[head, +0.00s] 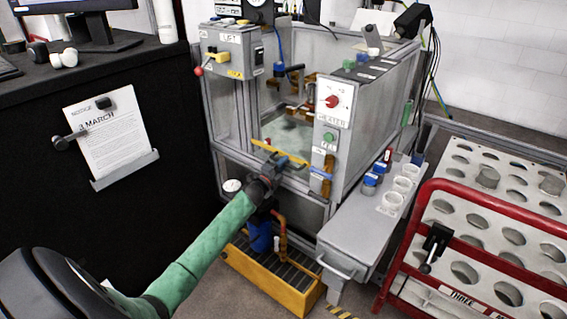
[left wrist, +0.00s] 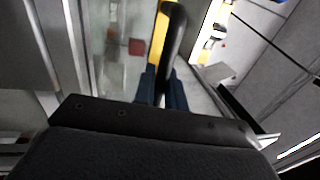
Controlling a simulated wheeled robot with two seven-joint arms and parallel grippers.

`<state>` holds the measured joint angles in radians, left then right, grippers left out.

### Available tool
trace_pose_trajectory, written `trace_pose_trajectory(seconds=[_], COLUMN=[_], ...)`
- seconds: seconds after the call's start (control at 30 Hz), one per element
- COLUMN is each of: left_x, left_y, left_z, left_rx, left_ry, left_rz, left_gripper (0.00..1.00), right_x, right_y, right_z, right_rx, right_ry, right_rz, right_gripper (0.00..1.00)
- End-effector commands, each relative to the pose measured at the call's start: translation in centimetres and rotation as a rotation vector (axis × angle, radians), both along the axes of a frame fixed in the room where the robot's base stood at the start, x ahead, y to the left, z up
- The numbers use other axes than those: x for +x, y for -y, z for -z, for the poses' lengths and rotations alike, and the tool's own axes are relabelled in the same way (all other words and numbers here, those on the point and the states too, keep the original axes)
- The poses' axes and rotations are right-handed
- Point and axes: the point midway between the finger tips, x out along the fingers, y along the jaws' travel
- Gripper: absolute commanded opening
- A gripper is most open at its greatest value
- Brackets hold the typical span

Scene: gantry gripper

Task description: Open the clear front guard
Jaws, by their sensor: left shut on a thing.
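The clear front guard (head: 283,132) is a see-through panel on the front of the grey metal-framed machine, with a yellow strip (head: 292,157) along its lower edge. My left gripper (head: 270,164) is at this strip, near its middle. In the left wrist view a dark, rounded handle (left wrist: 173,35) lies in front of the yellow strip and runs down between my blue fingertips (left wrist: 161,82). My left gripper is shut on this handle. Glare and the gripper hide part of the guard's lower edge. My right gripper is not in view.
A control panel with a red knob (head: 332,101) stands right of the guard. A grey side shelf (head: 345,237) holds cups and jars. A red-railed rack (head: 500,222) is farther right. A yellow crate (head: 290,297) sits on the floor below. A black-covered bench (head: 160,120) is left.

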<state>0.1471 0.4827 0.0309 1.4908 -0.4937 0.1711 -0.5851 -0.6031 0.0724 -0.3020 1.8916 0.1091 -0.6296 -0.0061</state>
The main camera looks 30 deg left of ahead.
Motion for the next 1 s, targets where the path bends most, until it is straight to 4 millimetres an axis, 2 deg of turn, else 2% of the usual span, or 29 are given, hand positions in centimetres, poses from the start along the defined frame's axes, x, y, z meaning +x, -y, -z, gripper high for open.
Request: trace_pose_trajectory(seconds=[0.1,0.43,0.47,0.5,0.57,0.83,1.0], left_x=[-0.03,-0.03,-0.03,-0.03,-0.03,-0.05,-1.00], left_y=[0.04,0.05,0.05,0.04,0.04,0.02,-0.03], left_z=[0.33,0.32,0.32,0.31,0.30,0.26,0.51], left_rx=[0.000,0.000,0.000,0.000,0.000,0.000,0.000], left_ry=[-0.001,-0.001,-0.001,-0.001,-0.001,0.000,0.000], left_rz=[0.001,0.001,0.001,0.001,0.000,0.000,0.001], left_gripper=[0.00,0.00,0.14,0.22,0.30,0.30,0.30], right_x=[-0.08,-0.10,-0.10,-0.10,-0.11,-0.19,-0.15], right_y=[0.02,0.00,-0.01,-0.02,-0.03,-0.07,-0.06], right_z=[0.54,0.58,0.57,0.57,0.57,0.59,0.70], right_rx=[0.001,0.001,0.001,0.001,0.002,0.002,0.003], right_ry=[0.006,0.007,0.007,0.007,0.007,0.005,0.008], right_rz=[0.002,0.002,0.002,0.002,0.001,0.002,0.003], right_gripper=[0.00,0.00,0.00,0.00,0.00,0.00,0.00])
